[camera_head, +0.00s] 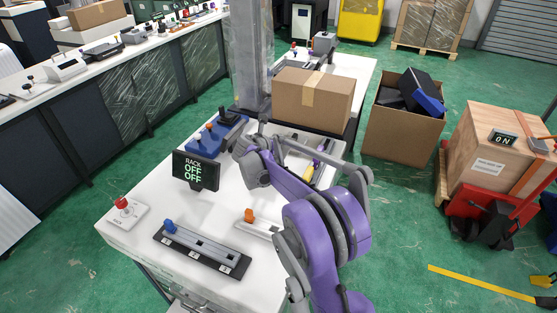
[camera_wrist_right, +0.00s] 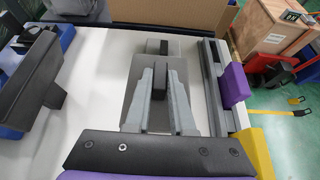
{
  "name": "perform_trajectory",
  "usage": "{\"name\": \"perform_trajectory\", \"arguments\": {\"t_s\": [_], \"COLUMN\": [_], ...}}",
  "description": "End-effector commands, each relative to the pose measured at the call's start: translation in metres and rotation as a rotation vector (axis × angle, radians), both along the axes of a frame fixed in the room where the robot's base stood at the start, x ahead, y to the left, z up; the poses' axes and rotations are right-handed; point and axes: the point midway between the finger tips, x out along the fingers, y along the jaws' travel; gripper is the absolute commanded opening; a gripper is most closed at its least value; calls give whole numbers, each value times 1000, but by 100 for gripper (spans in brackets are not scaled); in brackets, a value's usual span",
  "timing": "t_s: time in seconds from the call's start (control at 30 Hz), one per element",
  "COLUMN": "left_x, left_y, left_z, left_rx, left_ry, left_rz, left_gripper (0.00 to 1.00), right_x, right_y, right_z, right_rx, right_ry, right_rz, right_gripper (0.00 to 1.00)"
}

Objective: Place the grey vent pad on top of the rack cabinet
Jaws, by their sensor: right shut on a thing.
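In the right wrist view my right gripper (camera_wrist_right: 158,100) is shut on a small black upright piece, which looks like the handle of a flat grey plate (camera_wrist_right: 190,72). The plate, likely the grey vent pad, lies under the fingers, with a second black block (camera_wrist_right: 158,47) near its far edge. I cannot tell whether the plate touches the white table. In the head view my right arm hides most of this spot. A black sign (camera_head: 195,171) on the table reads RACK OFF OFF. I cannot pick out the rack cabinet with certainty. My left gripper is not in view.
A cardboard box (camera_head: 312,98) stands at the table's back edge. A grey rail and a purple block (camera_wrist_right: 234,86) sit right of the plate. A slider panel (camera_head: 203,250) and red button (camera_head: 122,203) are at the front. An open carton (camera_head: 402,131) stands on the floor.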

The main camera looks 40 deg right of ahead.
Motion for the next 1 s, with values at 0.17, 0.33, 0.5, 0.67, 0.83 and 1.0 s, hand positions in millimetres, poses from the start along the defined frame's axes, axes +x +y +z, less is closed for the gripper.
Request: {"name": "perform_trajectory", "arguments": {"t_s": [0.17, 0.33, 0.5, 0.67, 0.83, 1.0], "left_x": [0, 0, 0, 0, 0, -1], "left_y": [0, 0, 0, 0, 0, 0], "left_z": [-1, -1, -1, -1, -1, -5], "left_rx": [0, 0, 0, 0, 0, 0], "left_ry": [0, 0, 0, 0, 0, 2], "left_rz": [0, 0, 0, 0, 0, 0], "left_gripper": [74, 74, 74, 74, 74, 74], "right_x": [0, 0, 0, 0, 0, 0], "right_y": [0, 0, 0, 0, 0, 0], "right_z": [-31, -44, -67, -77, -77, -81], "right_rx": [0, 0, 0, 0, 0, 0], "right_ry": [0, 0, 0, 0, 0, 0], "right_rz": [0, 0, 0, 0, 0, 0], "right_gripper": [0, 0, 0, 0, 0, 27]}}
